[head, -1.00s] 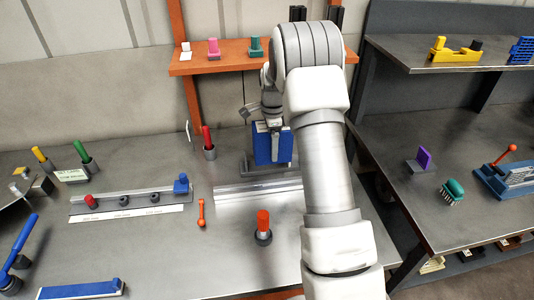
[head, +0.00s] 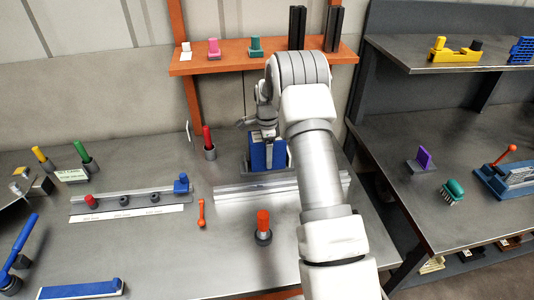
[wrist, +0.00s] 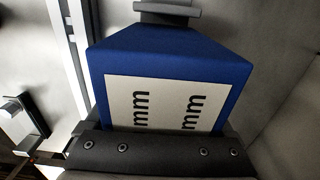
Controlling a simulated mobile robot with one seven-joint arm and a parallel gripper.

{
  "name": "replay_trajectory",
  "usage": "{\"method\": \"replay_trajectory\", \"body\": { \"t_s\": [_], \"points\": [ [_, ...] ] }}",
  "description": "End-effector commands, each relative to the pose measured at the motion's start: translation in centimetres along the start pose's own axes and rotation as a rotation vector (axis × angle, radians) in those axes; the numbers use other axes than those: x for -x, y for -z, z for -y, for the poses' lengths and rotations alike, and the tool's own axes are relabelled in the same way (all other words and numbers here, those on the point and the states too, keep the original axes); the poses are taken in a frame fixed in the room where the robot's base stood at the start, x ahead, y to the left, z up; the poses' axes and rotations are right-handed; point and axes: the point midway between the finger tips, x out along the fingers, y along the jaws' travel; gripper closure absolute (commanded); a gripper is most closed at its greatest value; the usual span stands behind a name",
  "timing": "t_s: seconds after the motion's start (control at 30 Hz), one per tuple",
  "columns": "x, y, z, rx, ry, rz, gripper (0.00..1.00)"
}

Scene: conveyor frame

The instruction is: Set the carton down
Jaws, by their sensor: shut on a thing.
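The carton is a blue box (head: 259,157) with a white label carrying black "mm" print. It is upright at the back of the bench, just behind a metal rail. My gripper (head: 268,137) comes down on it from above and is shut on it. In the wrist view the carton (wrist: 220,55) fills the middle, with a dark gripper part along the near side and another at the far edge. Whether the carton's underside touches the surface below cannot be told.
The metal rail (head: 240,192) lies in front of the carton. A red-handled tool in a grey holder (head: 209,152) stands to its left, and an orange-topped one (head: 263,237) stands in front. An orange shelf (head: 220,63) hangs behind.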

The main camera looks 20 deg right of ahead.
Motion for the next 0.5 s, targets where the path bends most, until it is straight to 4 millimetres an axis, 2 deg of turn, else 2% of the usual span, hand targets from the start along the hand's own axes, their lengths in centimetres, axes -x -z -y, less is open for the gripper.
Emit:
{"method": "replay_trajectory", "body": {
  "t_s": [0.07, 0.1, 0.13, 0.37, 0.5],
  "points": [
    [-0.4, 0.0, 0.0, 0.001, 0.0, 0.0, 0.68],
    [-0.3, 0.0, 0.0, 0.001, 0.0, 0.0, 0.06],
    [-0.3, 0.0, 0.0, 0.001, -0.001, 0.0, 0.0],
    [-0.2, 0.0, 0.0, 0.0, -0.001, 0.0, 0.0],
    [0.6, 0.0, 0.0, 0.0, 0.001, 0.0, 0.0]
  ]
}}
